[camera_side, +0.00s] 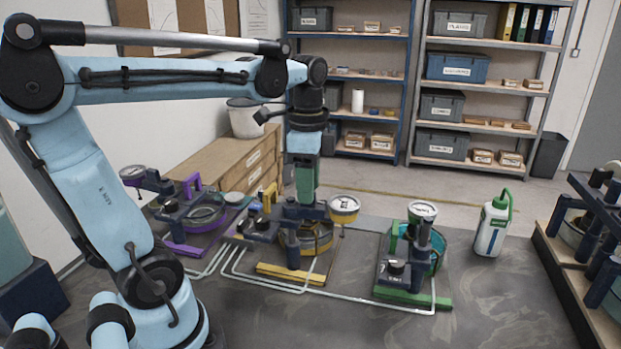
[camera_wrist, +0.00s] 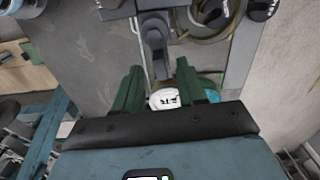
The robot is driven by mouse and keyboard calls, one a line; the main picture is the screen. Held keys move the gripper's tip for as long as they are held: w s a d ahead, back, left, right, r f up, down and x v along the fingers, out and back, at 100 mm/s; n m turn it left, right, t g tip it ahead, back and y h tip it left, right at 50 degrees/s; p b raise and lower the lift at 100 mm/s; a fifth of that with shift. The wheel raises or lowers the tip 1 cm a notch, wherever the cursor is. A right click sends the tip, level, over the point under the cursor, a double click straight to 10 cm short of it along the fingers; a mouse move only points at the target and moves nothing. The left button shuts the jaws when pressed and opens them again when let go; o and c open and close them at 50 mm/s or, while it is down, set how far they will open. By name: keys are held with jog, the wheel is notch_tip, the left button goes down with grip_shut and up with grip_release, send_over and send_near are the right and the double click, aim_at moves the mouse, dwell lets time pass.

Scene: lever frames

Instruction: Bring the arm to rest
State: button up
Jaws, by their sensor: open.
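My gripper (camera_side: 305,198) points straight down over the yellow lever frame (camera_side: 290,272), the middle one of three on the dark table. In the wrist view its two green fingers (camera_wrist: 159,68) stand apart. A dark bar (camera_wrist: 156,45) shows between and beyond them, and a white gauge face (camera_wrist: 167,98) lies below it in the picture. I cannot tell whether the fingers touch the frame. My light-blue arm reaches in from the left, with the forearm nearly level.
A purple lever frame (camera_side: 185,248) stands left and a green one (camera_side: 412,301) right. A white bottle with a green cap (camera_side: 492,228) stands at the back right. Pale tubing (camera_side: 330,292) runs along the table. Another frame assembly (camera_side: 590,235) stands at the right edge. The front table is clear.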

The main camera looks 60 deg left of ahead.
jog(key=shift+f, duration=0.7)
jog(key=shift+w+a+n, duration=0.15)
jog(key=shift+a+n, duration=0.05)
jog(key=shift+n, duration=0.6)
jog(key=shift+w+a+n, duration=0.1)
jog(key=shift+a+n, duration=0.1)
jog(key=shift+n, duration=0.6)
